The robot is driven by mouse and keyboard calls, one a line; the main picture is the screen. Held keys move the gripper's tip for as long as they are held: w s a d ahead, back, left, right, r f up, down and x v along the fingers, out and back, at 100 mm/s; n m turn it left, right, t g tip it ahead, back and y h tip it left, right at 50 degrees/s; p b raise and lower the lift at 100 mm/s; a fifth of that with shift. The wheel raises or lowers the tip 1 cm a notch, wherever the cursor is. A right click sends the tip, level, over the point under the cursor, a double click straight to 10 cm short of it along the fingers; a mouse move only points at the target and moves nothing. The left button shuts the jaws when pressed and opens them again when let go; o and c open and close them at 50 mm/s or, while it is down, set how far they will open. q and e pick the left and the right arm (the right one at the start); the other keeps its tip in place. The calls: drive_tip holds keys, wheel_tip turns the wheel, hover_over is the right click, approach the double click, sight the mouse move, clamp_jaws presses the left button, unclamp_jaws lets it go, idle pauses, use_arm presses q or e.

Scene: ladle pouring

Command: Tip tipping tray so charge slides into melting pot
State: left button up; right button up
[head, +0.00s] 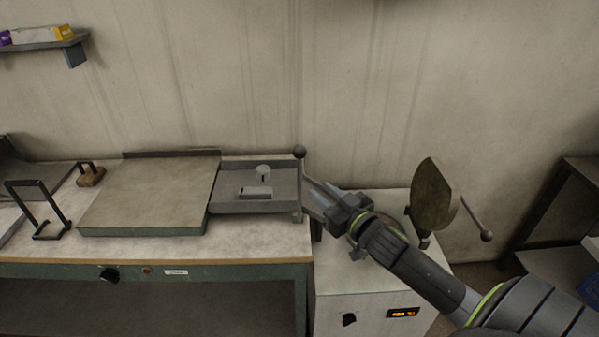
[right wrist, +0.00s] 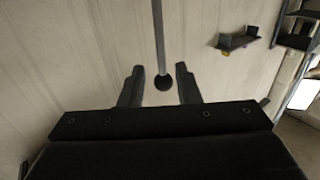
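The tipping tray (head: 226,207) is a grey, shallow, walled tray on the right end of the bench and looks level. A lever with a dark ball knob (head: 300,152) rises at the tray's right side; the knob also shows in the right wrist view (right wrist: 163,82). My right gripper (head: 311,187) is beside the lever. In the wrist view its fingers are apart, with the knob seen between them and no clear contact. The melting pot's mouth cannot be made out behind my right arm. My left gripper is out of view.
A white furnace cabinet (head: 345,285) with a lit display stands right of the bench. A raised brownish round lid (head: 432,195) with a ball-ended handle (head: 486,236) is on it. A flat plate (head: 150,195) and a black wire frame (head: 40,210) occupy the bench's left.

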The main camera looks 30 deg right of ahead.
sight(301, 174)
drive_tip(key=w, duration=1)
drive_tip(key=shift+w+a, duration=0.15)
drive_tip(key=shift+a, duration=0.05)
clamp_jaws()
